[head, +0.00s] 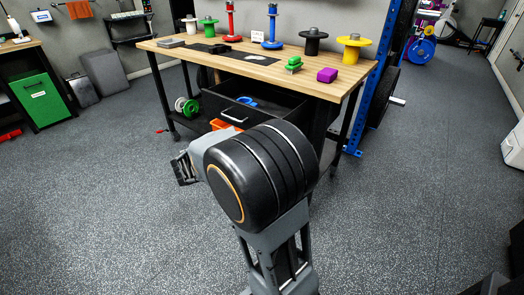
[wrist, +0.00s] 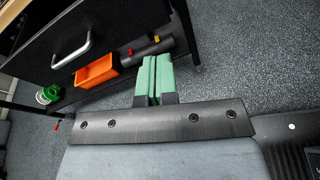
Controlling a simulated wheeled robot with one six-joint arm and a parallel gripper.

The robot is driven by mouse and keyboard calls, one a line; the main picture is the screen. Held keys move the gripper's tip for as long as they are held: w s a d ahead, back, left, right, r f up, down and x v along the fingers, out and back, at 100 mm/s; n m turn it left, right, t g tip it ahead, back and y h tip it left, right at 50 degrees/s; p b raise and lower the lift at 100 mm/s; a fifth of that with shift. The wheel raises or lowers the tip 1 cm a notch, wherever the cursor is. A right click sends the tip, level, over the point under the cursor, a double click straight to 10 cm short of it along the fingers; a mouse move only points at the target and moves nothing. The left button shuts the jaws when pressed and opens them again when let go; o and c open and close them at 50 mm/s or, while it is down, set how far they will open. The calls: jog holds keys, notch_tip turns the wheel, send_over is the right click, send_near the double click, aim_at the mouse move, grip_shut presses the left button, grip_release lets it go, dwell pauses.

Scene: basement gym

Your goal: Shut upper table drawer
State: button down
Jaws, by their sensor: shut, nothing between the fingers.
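The wooden-topped table (head: 190,58) stands ahead of me. Its black upper drawer (head: 268,123) is pulled out below the tabletop, with blue and white items inside. The drawer's silver handle (head: 234,117) is on its front face. In the wrist view the black drawer front (wrist: 115,30) and handle (wrist: 72,48) fill the upper left. My gripper (head: 184,168) is in front of the table, low and left of the drawer. In the wrist view its green fingers (wrist: 154,80) are together and empty, apart from the drawer front. My arm hides part of the drawer's right side.
A lower shelf holds an orange bin (wrist: 96,71) and a green-and-white spool (wrist: 48,94). Spools, a purple block (head: 327,75) and green pieces (head: 294,63) stand on the tabletop. A blue rack post (head: 374,90) is at the right. The speckled floor around me is open.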

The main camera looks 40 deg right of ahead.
jog(key=w+f+n+t+h+b, duration=0.2)
jog(key=w+f+n+b, duration=0.1)
jog(key=w, duration=0.1)
jog(key=w+d+b, duration=0.2)
jog(key=d+b, duration=0.1)
jog(key=d, duration=1.1)
jog(key=shift+w+d+n+b, duration=0.25)
jog(key=shift+w+n+b, duration=0.1)
jog(key=shift+n, duration=0.05)
